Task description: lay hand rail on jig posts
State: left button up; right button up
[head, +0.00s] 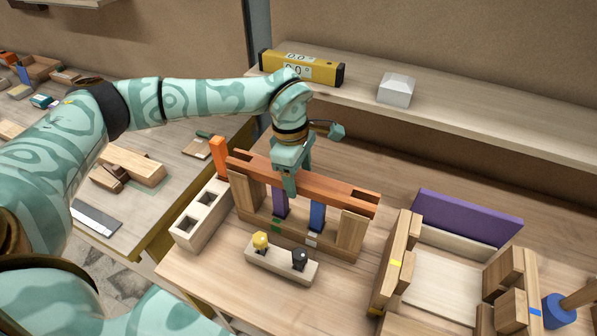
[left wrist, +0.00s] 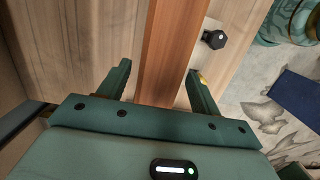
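The hand rail, a long reddish-brown bar (head: 335,195), runs across the tops of the two light wooden jig posts, the left one (head: 246,196) and the right one (head: 351,234). It looks level with the post tops and seems to rest on them. My left gripper (head: 288,186) is over the rail's middle, pointing down. In the left wrist view the rail (left wrist: 170,55) passes between the fingers (left wrist: 159,70), which stand apart with a gap on the left side; contact on the right is unclear. My right gripper is not in view.
Purple (head: 280,203) and blue (head: 317,216) uprights stand under the rail. A holder with yellow and black knobs (head: 281,266) lies in front. A pale block with square holes (head: 201,215) is at left, a wooden frame with a purple panel (head: 465,218) at right. A yellow level (head: 300,68) lies behind.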

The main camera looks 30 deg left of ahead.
pick_arm(q)
jog(key=r, duration=0.5)
jog(key=a+r, duration=0.1)
jog(key=r, duration=0.5)
jog(key=a+r, duration=0.1)
jog(key=r, duration=0.4)
jog(key=shift+r+p, duration=0.15)
jog(key=shift+p, duration=0.25)
jog(key=shift+s, duration=0.1)
